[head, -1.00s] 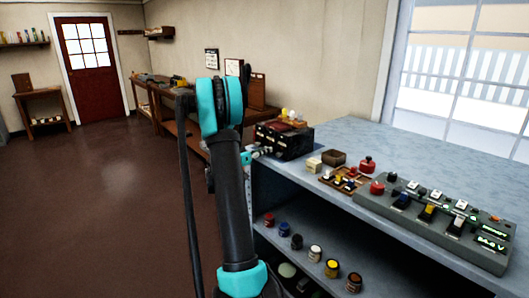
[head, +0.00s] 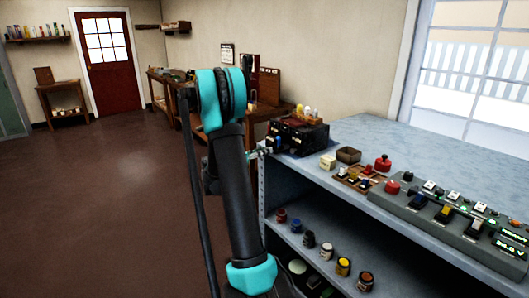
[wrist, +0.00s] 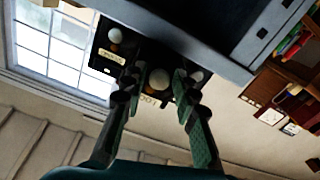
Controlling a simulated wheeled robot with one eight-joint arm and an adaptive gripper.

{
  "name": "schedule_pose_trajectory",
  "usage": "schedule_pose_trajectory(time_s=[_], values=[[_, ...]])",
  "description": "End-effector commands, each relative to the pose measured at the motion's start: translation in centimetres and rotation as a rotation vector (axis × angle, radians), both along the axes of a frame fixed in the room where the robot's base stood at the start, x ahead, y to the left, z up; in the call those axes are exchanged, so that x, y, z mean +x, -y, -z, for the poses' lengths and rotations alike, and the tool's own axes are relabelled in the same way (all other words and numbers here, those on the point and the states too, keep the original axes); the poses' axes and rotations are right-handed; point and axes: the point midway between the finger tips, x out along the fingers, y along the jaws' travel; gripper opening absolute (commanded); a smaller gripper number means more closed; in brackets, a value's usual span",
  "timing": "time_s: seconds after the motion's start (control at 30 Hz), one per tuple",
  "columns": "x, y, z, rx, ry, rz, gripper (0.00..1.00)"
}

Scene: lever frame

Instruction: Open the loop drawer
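A black box (head: 297,137) stands at the far left end of the bench in the head view. In the wrist view the black box (wrist: 142,42) appears tilted, with several round pale knobs on its face. One knob (wrist: 158,80) lies between my fingertips in the picture; I cannot tell whether they touch it. My gripper (wrist: 154,76) is open. In the head view my gripper (head: 264,151) is small and partly hidden behind my arm, just left of the box.
The grey-blue bench (head: 385,138) holds a cream block (head: 327,162), a brown bowl (head: 348,155), red round-topped items (head: 383,164) and a long switch panel (head: 450,213). Several jars (head: 327,251) stand on the shelf below. The floor (head: 110,190) to the left is clear.

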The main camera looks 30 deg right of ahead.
Motion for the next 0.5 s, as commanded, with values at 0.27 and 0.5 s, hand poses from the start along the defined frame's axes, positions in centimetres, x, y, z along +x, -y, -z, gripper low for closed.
schedule_pose_trajectory(time_s=[0.27, 0.5], values=[[0.0, 0.0, 0.0, 0.000, 0.000, 0.000, 0.41], [0.0, -1.3, 0.0, 0.000, 0.000, -0.004, 0.41]])
